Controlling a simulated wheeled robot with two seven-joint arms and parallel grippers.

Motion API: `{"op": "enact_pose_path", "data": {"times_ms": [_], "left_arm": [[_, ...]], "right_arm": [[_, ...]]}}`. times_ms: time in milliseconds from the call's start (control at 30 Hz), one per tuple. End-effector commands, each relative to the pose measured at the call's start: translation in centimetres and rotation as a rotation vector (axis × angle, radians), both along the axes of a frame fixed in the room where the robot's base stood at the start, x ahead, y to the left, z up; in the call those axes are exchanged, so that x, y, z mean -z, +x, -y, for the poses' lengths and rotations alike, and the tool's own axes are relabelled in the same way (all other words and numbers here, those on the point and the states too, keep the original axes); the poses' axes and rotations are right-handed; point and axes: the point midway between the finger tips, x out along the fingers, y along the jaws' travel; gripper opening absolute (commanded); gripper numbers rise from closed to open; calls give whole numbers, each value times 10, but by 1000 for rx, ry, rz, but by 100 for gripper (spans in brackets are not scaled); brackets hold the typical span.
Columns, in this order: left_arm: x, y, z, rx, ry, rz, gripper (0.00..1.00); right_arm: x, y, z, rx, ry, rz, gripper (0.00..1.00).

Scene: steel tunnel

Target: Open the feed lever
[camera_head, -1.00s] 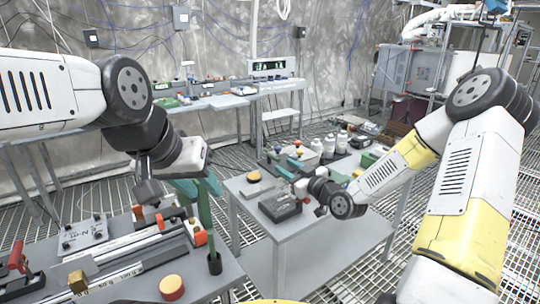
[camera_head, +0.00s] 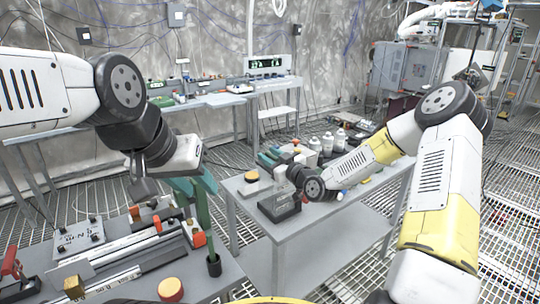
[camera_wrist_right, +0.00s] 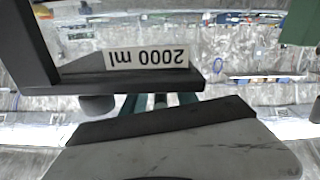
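I cannot tell which part is the feed lever. A red lever (camera_head: 12,262) stands at the far left of the near left bench. Orange grips (camera_head: 197,240) sit on the rail assembly there. My left gripper (camera_head: 204,203) has teal fingers and hangs above that bench's right end; its opening is unclear. My right gripper (camera_head: 276,156) shows teal fingertips above the back of the middle table, behind a dark box (camera_head: 280,208); the wrist partly hides it. In the right wrist view, a black part with an upside-down "2000 ml" label (camera_wrist_right: 148,57) fills the upper left.
The middle table (camera_head: 250,215) holds the dark box, a yellow-topped button (camera_head: 252,175) and several white bottles (camera_head: 328,143). The left bench bears a dark cup (camera_head: 214,265) and a red-and-yellow button (camera_head: 171,289). Open floor grating lies right of the middle table.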

Motion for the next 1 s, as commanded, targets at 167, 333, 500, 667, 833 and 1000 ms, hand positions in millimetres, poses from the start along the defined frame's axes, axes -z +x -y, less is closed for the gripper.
{"op": "enact_pose_path", "data": {"times_ms": [167, 333, 500, 667, 833, 1000], "left_arm": [[0, 0, 0, 0, 0, 0, 36], [0, 0, 0, 0, 0, 0, 36], [0, 0, 0, 0, 0, 0, 36], [0, 0, 0, 0, 0, 0, 36], [0, 0, 0, 0, 0, 0, 36], [0, 0, 0, 0, 0, 0, 36]], "right_arm": [[0, 0, 0, 0, 0, 0, 35], [0, 0, 0, 0, 0, 0, 10], [0, 1, 0, 1, -1, 1, 0], [-1, 2, 1, -13, 1, 3, 0], [-3, 4, 3, -96, 4, 9, 0], [-3, 4, 2, -193, 6, 10, 0]]}}
